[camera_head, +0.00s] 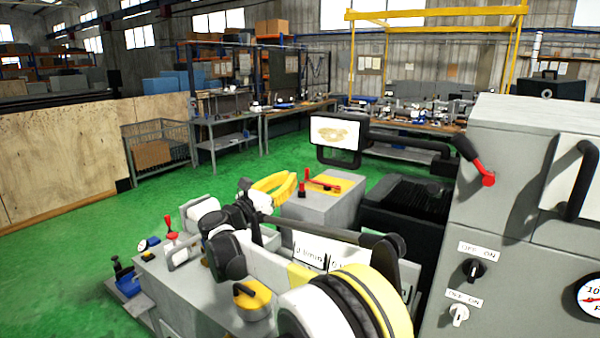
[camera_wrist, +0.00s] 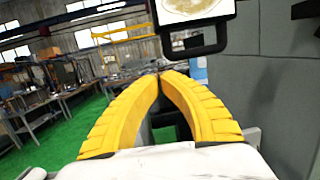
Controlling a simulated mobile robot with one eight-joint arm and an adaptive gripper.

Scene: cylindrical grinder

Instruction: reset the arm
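My gripper (camera_head: 294,186) has two curved yellow fingers and sits above the grinder's worktop in the head view. In the wrist view, the fingertips of my gripper (camera_wrist: 160,76) meet, with nothing seen held between them. My arm (camera_head: 228,240), with white and dark links, reaches over the machine bed from the bottom of the head view. The fingers point toward the far side of the hall.
A grey grinder cabinet (camera_head: 505,180) with switches and a gauge stands at right. Its screen (camera_head: 335,133), also above the fingers in the wrist view (camera_wrist: 193,10), hangs on a dark arm. A grey block (camera_head: 320,211) stands beyond my gripper. Green floor (camera_head: 60,255) is clear at left.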

